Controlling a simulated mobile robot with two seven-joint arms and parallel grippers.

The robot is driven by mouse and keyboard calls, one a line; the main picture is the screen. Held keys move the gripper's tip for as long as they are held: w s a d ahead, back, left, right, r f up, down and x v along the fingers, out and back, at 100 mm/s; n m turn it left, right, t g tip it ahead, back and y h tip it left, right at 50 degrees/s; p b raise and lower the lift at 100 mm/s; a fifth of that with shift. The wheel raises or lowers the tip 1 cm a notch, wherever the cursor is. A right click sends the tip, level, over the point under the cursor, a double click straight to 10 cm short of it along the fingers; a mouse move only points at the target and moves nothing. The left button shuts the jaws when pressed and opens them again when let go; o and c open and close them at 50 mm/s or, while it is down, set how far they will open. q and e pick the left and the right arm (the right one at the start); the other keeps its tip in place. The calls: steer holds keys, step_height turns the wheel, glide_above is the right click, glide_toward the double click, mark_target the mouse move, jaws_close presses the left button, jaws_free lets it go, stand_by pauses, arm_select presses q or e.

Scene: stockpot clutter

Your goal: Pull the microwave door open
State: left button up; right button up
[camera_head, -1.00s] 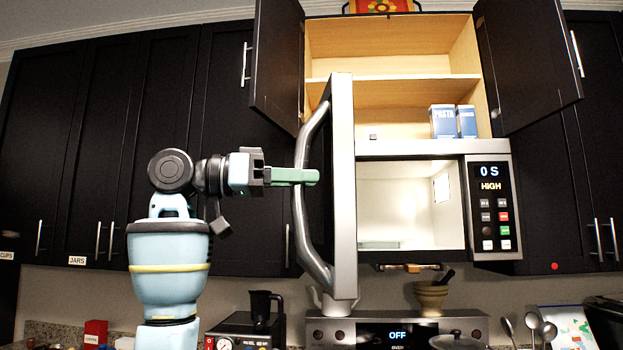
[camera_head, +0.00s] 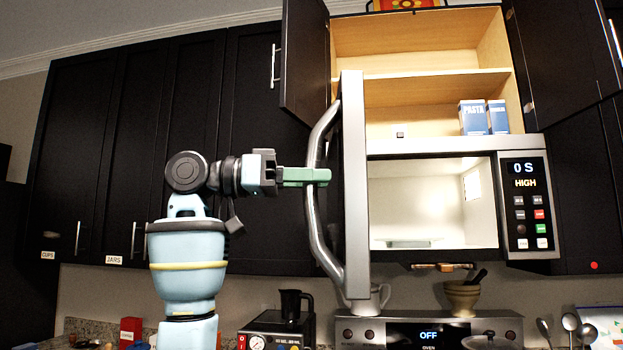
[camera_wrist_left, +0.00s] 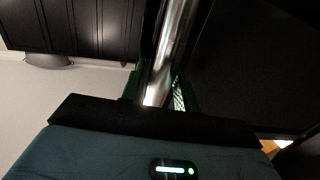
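The microwave (camera_head: 522,253) is mounted under an open cabinet, and its lit interior (camera_head: 430,205) shows empty apart from a pale plate-like piece on its floor. Its door (camera_head: 355,190) stands wide open, seen nearly edge-on at the left of the opening. The curved metal door handle (camera_head: 314,215) faces left. My left gripper (camera_head: 318,176) is at the handle's middle, its green fingers reaching across it. In the left wrist view the handle (camera_wrist_left: 165,60) runs between the two fingers (camera_wrist_left: 158,92), which are closed around it. My right gripper is not in view.
Open cabinet doors (camera_head: 305,60) hang above, left and right, with blue pasta boxes (camera_head: 472,118) on the shelf between. Below are a coffee machine (camera_head: 275,330), a white kettle-like pot (camera_head: 370,300), an oven panel (camera_head: 400,332) and a mortar (camera_head: 462,297).

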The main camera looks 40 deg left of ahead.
arm_select(q)
steer(key=shift+o, duration=0.9)
steer(key=v, duration=0.7)
steer(key=shift+s+a, duration=0.25)
steer(key=shift+s, duration=0.1)
